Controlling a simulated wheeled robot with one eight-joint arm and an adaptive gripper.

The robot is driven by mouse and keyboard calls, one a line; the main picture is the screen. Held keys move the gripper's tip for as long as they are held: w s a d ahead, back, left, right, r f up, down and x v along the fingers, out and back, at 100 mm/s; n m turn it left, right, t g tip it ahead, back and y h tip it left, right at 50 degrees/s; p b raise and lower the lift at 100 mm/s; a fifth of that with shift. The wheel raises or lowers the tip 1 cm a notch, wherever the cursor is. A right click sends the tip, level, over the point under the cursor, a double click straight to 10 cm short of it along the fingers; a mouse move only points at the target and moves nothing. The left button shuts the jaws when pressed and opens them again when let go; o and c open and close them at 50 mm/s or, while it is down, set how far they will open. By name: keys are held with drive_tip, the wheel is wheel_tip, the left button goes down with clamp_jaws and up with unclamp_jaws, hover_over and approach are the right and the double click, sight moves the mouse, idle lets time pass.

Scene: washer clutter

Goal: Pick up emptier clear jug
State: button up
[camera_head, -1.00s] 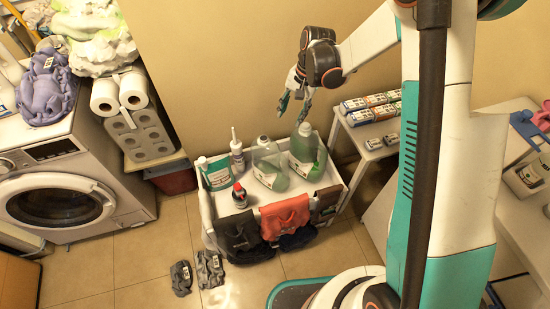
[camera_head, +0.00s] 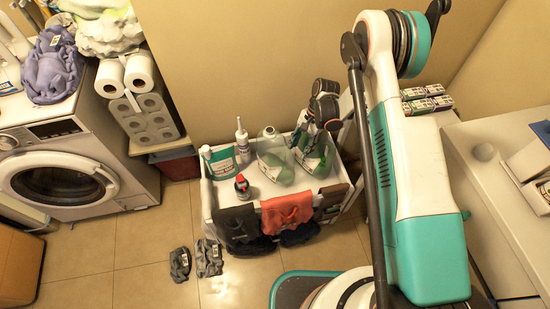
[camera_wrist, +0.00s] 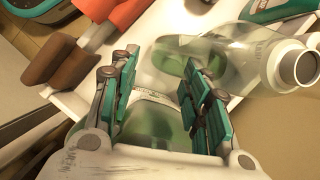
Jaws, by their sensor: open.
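Two clear jugs with green liquid stand side by side on the white cart. The left jug (camera_head: 275,172) stands free; it also shows in the wrist view (camera_wrist: 235,48) with its open neck toward the right. The right jug (camera_head: 315,165) is partly hidden by my gripper (camera_head: 310,138). In the wrist view, my gripper (camera_wrist: 160,85) is open, with one finger on each side of the right jug's green body (camera_wrist: 150,122). I cannot tell whether the fingers touch it. I cannot tell clearly which jug holds less.
The cart (camera_head: 209,199) also holds a white-and-teal bottle (camera_head: 220,163), a white spouted bottle (camera_head: 242,145) and a dark red-capped bottle (camera_head: 242,187). Cloths (camera_head: 287,210) hang over its front edge. Small boxes (camera_head: 428,104) stand at the right.

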sight(292, 167)
drive_tip(key=b+x, duration=0.1)
drive_tip(key=x, duration=0.3)
drive_tip(key=b+x, duration=0.2)
drive_tip(key=x, duration=0.2)
drive_tip(key=b+x, duration=0.1)
drive_tip(key=x, duration=0.2)
drive_tip(key=shift+w+d+f+b, duration=0.1)
drive_tip(key=shift+w+f+b, duration=0.05)
drive_tip(key=shift+f+b, duration=0.3)
clamp_jaws()
